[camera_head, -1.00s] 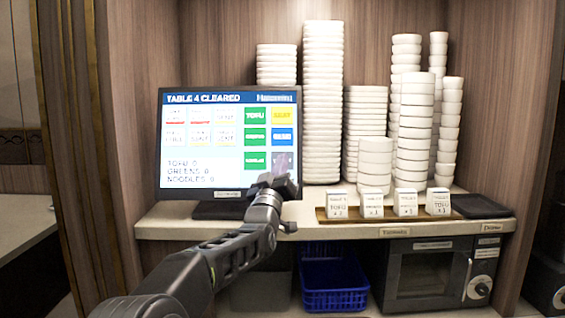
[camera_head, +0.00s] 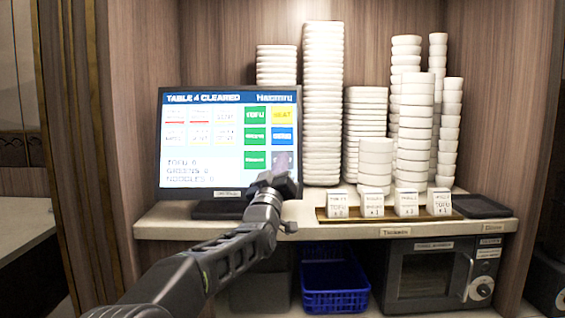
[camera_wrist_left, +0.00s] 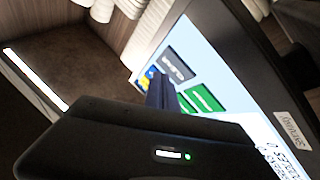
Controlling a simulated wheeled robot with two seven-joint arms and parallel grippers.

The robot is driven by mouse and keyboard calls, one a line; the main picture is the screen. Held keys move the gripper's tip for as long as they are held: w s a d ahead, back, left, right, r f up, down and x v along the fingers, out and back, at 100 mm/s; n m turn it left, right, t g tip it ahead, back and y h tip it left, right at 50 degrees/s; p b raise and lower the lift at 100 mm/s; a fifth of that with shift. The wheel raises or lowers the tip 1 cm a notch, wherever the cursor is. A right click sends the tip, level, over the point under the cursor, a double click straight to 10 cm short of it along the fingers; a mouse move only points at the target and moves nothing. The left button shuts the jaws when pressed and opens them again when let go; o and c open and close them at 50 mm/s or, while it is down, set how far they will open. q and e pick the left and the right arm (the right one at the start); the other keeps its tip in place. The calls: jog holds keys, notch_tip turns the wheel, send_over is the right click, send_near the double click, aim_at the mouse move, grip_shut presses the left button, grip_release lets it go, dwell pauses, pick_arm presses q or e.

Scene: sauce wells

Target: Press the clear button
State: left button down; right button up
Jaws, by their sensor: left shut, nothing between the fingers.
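A touch screen (camera_head: 230,183) stands at the left of the shelf, headed "TABLE 4 CLEARED", with tofu, greens and noodles at 0. My right gripper is out of view.
A wooden tray (camera_head: 385,217) with small white labelled cards stands right of the screen. Tall stacks of white dishes (camera_head: 322,110) stand behind it. A blue basket (camera_head: 335,295) and a dark oven (camera_head: 425,275) are below the shelf.

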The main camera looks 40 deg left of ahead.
pick_arm(q)
jog(key=shift+s, duration=0.1)
jog(key=s+d+b, duration=0.1)
jog(key=s, duration=0.1)
jog(key=s+d+r+b, duration=0.1)
jog(key=d+b, duration=0.1)
jog(key=shift+s+r, duration=0.2)
jog(key=shift+s, duration=0.15)
jog(key=shift+f, duration=0.1)
dwell(0.7)
